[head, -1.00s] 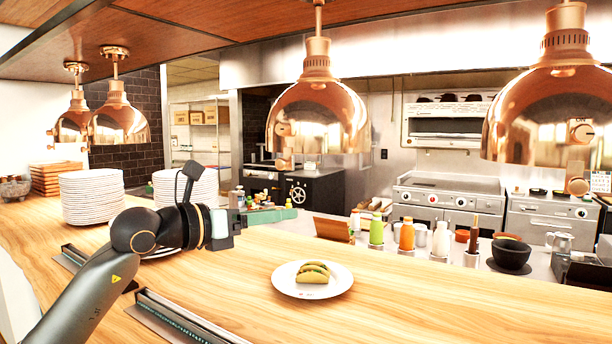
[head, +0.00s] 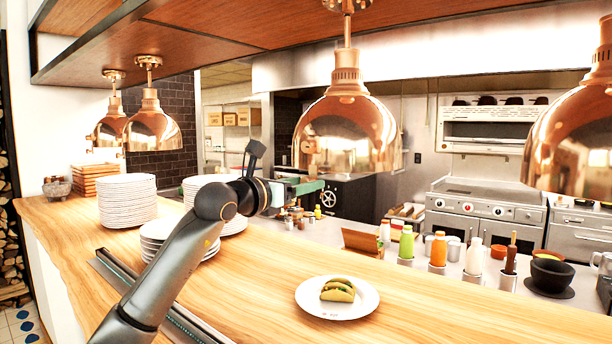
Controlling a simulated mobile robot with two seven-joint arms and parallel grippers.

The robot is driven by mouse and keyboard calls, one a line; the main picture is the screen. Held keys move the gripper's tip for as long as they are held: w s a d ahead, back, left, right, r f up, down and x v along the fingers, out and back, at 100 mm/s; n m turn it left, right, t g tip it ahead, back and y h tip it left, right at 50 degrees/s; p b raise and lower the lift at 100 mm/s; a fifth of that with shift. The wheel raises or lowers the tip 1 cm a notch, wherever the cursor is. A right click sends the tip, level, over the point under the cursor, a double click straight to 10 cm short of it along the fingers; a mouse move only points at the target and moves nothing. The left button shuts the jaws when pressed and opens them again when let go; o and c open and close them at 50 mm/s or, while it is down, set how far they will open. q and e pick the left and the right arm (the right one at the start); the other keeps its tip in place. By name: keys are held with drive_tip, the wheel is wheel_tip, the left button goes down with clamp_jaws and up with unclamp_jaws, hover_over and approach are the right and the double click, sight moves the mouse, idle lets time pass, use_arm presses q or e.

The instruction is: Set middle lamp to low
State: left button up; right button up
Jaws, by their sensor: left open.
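Several copper dome lamps hang over the counter. The lamp in the centre of the head view (head: 347,130) is large and hangs from a short rod. A small pale patch, possibly its knob (head: 310,146), shows at the left of its dome, too small to read. Other copper lamps hang to the left (head: 152,128) and at the right edge (head: 575,135). My left gripper (head: 306,187) is open and empty, pointing right, just below the central lamp's lower left rim in the picture. I cannot tell if they touch; they look apart. My right gripper is out of view.
A plate with a taco (head: 337,308) sits on the wooden counter (head: 440,315). Stacked white plates (head: 127,200) stand at the left, some behind my left arm. Bottles (head: 438,250) and a dark bowl (head: 551,274) stand beyond the counter. A wooden shelf (head: 220,28) hangs overhead.

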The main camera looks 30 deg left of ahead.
use_arm(q)
drive_tip(key=shift+w+d, duration=0.1)
drive_tip(key=shift+w, duration=0.55)
clamp_jaws()
idle(1.0)
